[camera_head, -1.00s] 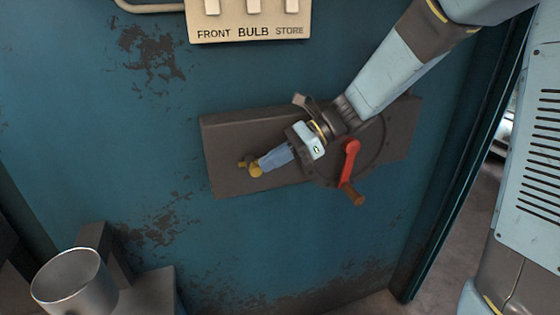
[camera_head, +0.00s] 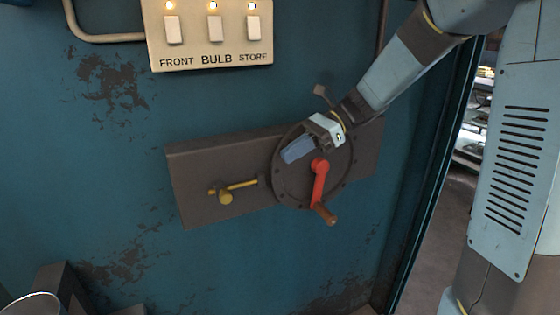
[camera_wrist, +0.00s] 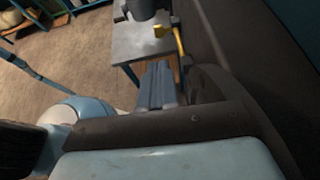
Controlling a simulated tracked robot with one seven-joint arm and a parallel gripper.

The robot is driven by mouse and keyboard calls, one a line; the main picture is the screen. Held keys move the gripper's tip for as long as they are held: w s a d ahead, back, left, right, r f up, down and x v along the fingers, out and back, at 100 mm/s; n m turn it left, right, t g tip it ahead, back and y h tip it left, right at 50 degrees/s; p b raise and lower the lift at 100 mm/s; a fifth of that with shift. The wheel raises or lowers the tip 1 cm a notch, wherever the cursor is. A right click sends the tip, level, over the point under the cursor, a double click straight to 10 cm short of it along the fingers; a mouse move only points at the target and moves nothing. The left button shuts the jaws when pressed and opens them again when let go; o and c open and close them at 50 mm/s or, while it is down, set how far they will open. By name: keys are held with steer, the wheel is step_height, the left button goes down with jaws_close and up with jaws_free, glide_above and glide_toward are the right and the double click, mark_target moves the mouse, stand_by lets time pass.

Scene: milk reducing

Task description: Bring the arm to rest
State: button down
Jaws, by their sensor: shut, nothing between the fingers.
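My gripper (camera_head: 290,154) is shut and empty in the head view. It is in front of the round plate of a dark wall panel, just above and left of a red crank (camera_head: 319,180) with a brown handle. A yellow lever (camera_head: 234,188) sticks out of the panel left of my gripper, apart from it. In the wrist view my gripper's fingers (camera_wrist: 156,88) are together, with the yellow lever (camera_wrist: 177,42) beyond them.
A switch box (camera_head: 205,58) with lit lamps is on the blue wall (camera_head: 120,190) above. A metal pot's rim (camera_head: 30,303) shows at the lower left. The wrist view shows a grey-topped table (camera_wrist: 138,42) and open floor (camera_wrist: 70,65). A doorway is at the right.

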steer(key=shift+d+r, duration=0.1)
steer(key=shift+d, duration=0.05)
steer(key=s+d+n+t+h, duration=0.5)
steer(key=s+d+n, duration=0.1)
steer(key=d, duration=0.4)
steer(key=s+d+r+n+t+h, duration=0.1)
steer(key=s+d+n+t+h, duration=0.4)
steer(key=s+d, duration=0.4)
steer(key=shift+s+d+r+n+t+h, duration=0.15)
steer(key=shift+s+d+n+t+h, duration=0.15)
steer(key=shift+d+n+h, duration=0.7)
steer(key=shift+d, duration=0.15)
